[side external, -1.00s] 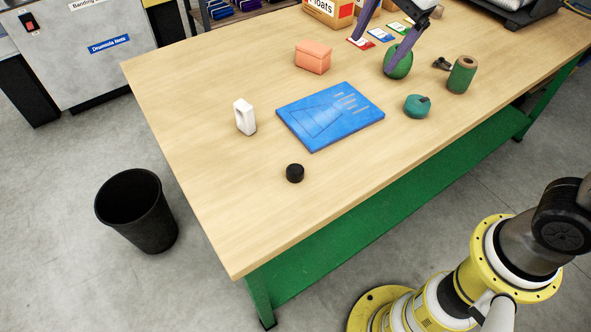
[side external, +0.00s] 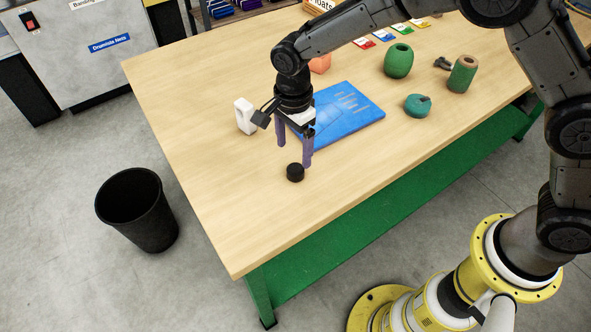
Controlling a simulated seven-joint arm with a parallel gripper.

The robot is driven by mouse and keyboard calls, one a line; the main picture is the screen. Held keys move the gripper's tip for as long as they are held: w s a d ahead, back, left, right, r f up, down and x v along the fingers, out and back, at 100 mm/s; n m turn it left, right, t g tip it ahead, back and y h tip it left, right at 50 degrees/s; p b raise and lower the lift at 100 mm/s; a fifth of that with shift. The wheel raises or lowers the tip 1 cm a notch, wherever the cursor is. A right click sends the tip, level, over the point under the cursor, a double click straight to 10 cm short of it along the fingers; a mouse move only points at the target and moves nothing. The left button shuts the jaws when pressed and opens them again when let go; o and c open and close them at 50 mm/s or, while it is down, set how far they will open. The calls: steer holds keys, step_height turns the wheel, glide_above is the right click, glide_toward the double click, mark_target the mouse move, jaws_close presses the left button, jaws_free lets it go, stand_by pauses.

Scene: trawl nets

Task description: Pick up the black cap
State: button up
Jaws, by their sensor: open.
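The black cap (side external: 295,173) is a short round black piece standing on the wooden table, in front of the blue board. My gripper (side external: 294,156) points down just behind and above the cap, with its two purple fingers apart and nothing between them. The right fingertip looks very close to the cap in the picture; I cannot tell whether it touches.
The blue board (side external: 350,112) lies behind my gripper, and a white bottle-like piece (side external: 244,117) stands to the left. A teal round item (side external: 417,105), a green float (side external: 398,61) and a green spool (side external: 462,74) are to the right. The table (side external: 230,215) is clear in front.

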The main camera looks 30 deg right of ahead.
mark_target(295, 168)
steer(key=f, duration=0.7)
steer(key=shift+d+f, duration=0.15)
steer(key=shift+d, duration=0.05)
jaws_close()
